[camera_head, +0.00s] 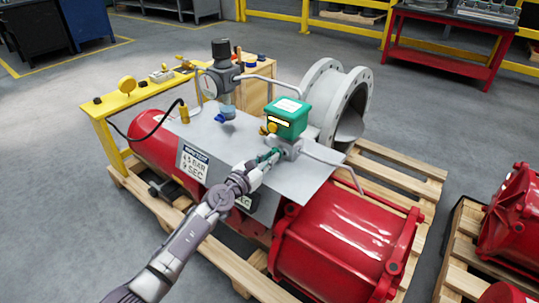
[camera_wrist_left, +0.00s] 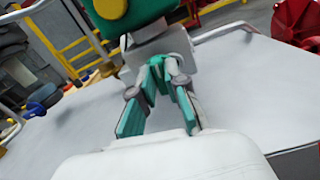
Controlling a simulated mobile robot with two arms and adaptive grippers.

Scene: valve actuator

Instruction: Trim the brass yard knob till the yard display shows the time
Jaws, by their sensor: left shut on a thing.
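My left gripper (camera_head: 268,158) reaches in over the grey plate, with its fingertips at the front of the grey block under the green box (camera_head: 287,117). In the left wrist view its teal fingers (camera_wrist_left: 168,78) close together against that block. They are shut on a small part there, the brass yard knob by its place, which the fingertips hide. A yellow round part (camera_wrist_left: 110,8) sits on the green box above the fingers. A white placard (camera_head: 194,161) reads about 4.5 BAR and 9 SEC. A dark display (camera_head: 243,201) beside it is partly covered by my left arm; its digits cannot be read fully.
A grey regulator with a gauge (camera_head: 209,86) and a blue valve stands on the plate (camera_head: 225,142). A thin grey pipe (camera_head: 330,162) runs right of the block. A big flanged pipe (camera_head: 345,100) stands behind. Red cylinders (camera_head: 345,240) lie on a wooden pallet.

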